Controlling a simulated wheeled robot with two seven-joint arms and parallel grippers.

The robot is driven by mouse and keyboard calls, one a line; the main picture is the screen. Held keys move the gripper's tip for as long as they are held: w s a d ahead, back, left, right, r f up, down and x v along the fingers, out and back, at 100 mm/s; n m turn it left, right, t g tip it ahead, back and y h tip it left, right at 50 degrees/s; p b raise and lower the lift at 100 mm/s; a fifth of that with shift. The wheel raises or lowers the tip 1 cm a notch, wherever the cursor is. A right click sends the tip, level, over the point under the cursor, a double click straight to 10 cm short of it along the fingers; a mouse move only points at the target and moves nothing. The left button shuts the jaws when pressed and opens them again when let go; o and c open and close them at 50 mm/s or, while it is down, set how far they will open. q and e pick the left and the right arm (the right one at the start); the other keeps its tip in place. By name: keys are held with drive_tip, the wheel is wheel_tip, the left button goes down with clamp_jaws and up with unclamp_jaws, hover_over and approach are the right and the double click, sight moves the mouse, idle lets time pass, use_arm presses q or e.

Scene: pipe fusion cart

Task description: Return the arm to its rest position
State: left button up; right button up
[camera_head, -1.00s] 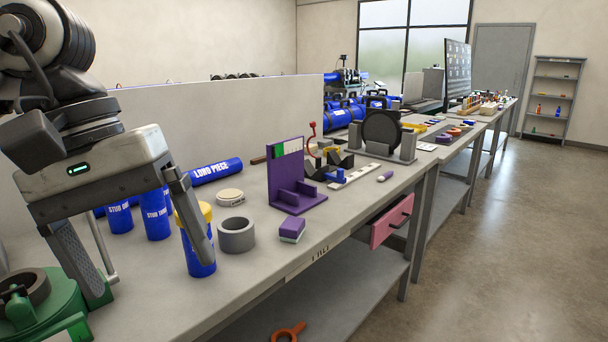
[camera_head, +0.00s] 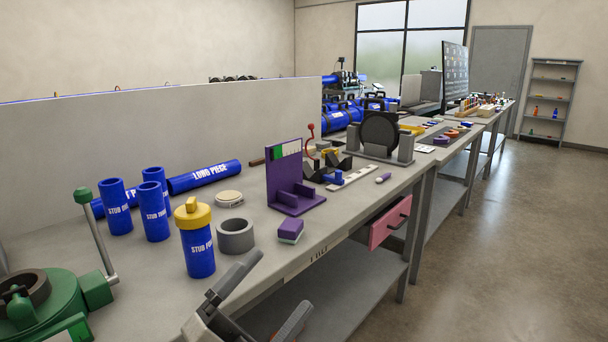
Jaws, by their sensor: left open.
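My left gripper (camera_head: 280,282) is at the bottom middle of the head view, low in front of the bench's front edge. Its two grey fingers are spread apart with nothing between them. The rest of the left arm is mostly out of the frame. The blue stub pipe with a yellow cap (camera_head: 196,240) stands upright on the bench, apart from the gripper. My right gripper is not in view.
The grey bench (camera_head: 150,300) holds blue stub pipes (camera_head: 154,210), a long blue pipe (camera_head: 205,177), a grey ring (camera_head: 236,236), a purple stand (camera_head: 290,185) and a purple-white block (camera_head: 290,231). A green clamp device (camera_head: 50,300) stands at left. Floor at right is clear.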

use_arm(q)
drive_tip(key=s+a+f+n+g+y, duration=0.1)
drive_tip(key=s+a+f+n+y, duration=0.15)
drive_tip(key=f+n+y, duration=0.55)
drive_tip(key=s+a+f+n+g+y, duration=0.1)
drive_tip(key=a+f+n+y, duration=0.4)
drive_tip(key=f, duration=0.6)
drive_tip(key=s+a+f+n+g, duration=0.2)
drive_tip(key=s+f+n+g, duration=0.2)
drive_tip(key=s+f+n, duration=0.3)
drive_tip(key=s+f, duration=0.3)
drive_tip(key=f, duration=0.1)
drive_tip(key=shift+a+f, duration=0.35)
drive_tip(key=shift+a, duration=0.05)
drive_tip(key=shift+s, duration=0.1)
